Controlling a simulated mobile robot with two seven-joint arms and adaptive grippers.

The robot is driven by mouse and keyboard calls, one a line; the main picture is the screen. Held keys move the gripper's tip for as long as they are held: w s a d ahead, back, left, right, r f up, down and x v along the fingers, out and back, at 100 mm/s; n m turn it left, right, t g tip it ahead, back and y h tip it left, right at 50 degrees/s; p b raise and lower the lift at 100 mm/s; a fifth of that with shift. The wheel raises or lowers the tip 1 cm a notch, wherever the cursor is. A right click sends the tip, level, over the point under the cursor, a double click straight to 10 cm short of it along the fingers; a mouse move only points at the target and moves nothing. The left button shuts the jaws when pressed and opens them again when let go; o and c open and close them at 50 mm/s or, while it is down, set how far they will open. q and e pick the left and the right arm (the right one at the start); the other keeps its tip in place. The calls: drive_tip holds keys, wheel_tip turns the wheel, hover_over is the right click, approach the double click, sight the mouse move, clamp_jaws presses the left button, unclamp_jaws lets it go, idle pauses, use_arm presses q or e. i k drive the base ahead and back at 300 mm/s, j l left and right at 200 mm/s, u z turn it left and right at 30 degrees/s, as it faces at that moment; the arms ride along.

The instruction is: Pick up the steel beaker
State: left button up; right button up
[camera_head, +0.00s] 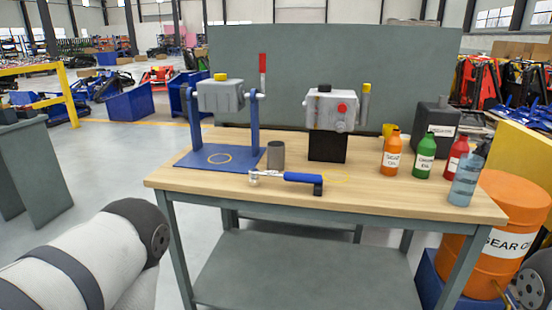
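The steel beaker (275,156) appears to be the small grey cylinder standing upright on the wooden workbench (400,190). It stands just right of the blue base plate (190,158) of a stand, behind a blue-handled tool (300,178). Part of my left arm shows at the lower left, well away from the bench top, and its gripper is out of frame. A small part of my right arm shows at the lower right corner, and its gripper is out of frame.
A grey machine unit (331,112) stands on a black block right of the beaker. Several bottles, including an orange one (391,153), and a black canister (437,128) crowd the bench's right side. An orange drum (508,225) stands beside the bench. The front middle is mostly clear.

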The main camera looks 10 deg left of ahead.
sight(275, 150)
drive_tip(key=i+j+z, duration=0.1)
drive_tip(key=j, duration=0.25)
drive_tip(key=i+j+z, duration=0.1)
drive_tip(key=i+j, duration=0.2)
drive_tip(key=i+j+z, duration=0.1)
drive_tip(key=j, duration=0.35)
drive_tip(key=i+j+z, duration=0.25)
drive_tip(key=i+j, duration=0.15)
drive_tip(key=j, duration=0.35)
